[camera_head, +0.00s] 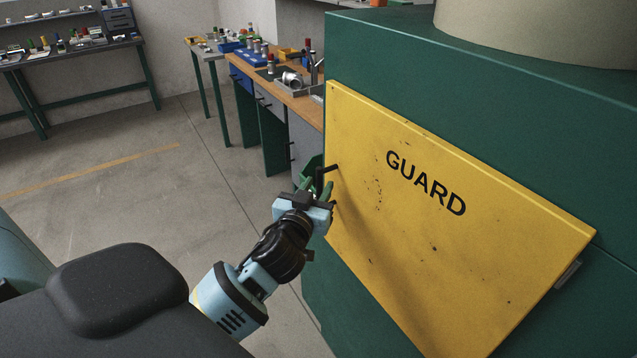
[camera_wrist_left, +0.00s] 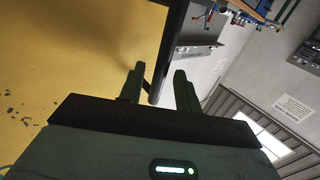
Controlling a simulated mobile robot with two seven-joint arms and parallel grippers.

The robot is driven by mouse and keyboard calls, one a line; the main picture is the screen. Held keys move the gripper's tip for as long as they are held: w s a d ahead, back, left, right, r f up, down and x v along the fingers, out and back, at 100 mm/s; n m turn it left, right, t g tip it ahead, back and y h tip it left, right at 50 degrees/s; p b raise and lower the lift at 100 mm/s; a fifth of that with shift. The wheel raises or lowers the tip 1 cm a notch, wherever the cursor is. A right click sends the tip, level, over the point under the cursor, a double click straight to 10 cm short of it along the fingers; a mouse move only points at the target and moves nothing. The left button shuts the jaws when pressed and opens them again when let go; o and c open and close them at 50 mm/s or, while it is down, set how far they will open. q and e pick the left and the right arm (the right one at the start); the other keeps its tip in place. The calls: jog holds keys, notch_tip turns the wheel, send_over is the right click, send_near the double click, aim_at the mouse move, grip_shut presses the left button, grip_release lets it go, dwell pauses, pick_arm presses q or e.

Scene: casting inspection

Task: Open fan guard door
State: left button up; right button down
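The yellow guard door (camera_head: 455,240) with the word GUARD is on the front of a green machine housing and looks closed. Its black handle (camera_head: 320,178) stands out at the door's left edge. My left gripper (camera_head: 319,190) is at that handle. In the left wrist view, the fingers of my left gripper (camera_wrist_left: 160,88) are apart, and the dark handle bar (camera_wrist_left: 172,45) runs between them with a gap visible on each side. The yellow door (camera_wrist_left: 70,60) fills the left of that view. My right gripper is not in view.
A wooden-topped workbench (camera_head: 294,99) with fixtures and blue bins stands behind the door's left side. Another bench (camera_head: 75,50) is at the far left. The concrete floor (camera_head: 130,200) left of the machine is clear.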

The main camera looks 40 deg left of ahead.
pick_arm(q)
jog(key=shift+x, duration=0.9)
grip_shut()
